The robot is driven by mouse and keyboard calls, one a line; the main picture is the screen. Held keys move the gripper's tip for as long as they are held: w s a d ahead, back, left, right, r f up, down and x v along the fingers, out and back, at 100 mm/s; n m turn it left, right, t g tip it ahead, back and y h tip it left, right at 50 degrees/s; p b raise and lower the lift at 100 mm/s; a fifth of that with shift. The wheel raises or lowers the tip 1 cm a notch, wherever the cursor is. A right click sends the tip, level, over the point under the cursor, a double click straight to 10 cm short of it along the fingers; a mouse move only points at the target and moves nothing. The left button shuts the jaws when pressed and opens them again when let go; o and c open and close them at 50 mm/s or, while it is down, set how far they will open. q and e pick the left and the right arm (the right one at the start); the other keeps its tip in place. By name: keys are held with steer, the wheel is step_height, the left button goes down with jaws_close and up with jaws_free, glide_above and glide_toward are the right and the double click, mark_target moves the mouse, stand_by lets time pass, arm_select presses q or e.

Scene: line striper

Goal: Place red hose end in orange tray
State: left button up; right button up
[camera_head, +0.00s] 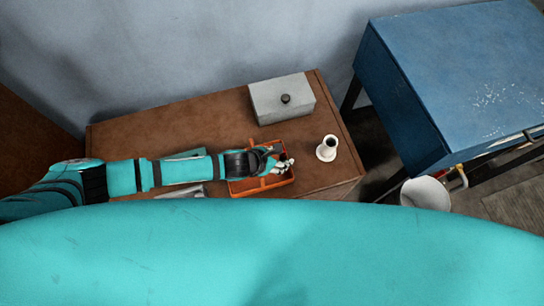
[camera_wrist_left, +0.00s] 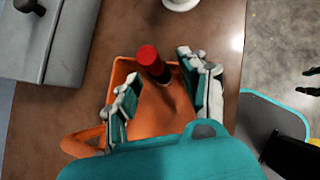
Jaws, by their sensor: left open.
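The orange tray (camera_head: 262,184) lies on the brown table, and it fills the middle of the left wrist view (camera_wrist_left: 150,115). The red hose end (camera_wrist_left: 150,57), a red cylinder with a dark lower part, is in the tray near its far rim, tilted. Whether it touches the tray floor I cannot tell. My left gripper (camera_head: 284,168) is over the tray. In the left wrist view its two fingers (camera_wrist_left: 160,68) are spread apart, with the hose end between and slightly beyond them, and gaps show on both sides.
A grey box with a dark knob (camera_head: 283,98) stands behind the tray on the brown table (camera_head: 180,122). A white flanged piece (camera_head: 327,148) stands right of the tray. A blue cabinet (camera_head: 455,75) and a white bucket (camera_head: 426,193) are farther right.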

arm_select(q)
steer(key=v, duration=1.2)
steer(key=shift+d, duration=0.1)
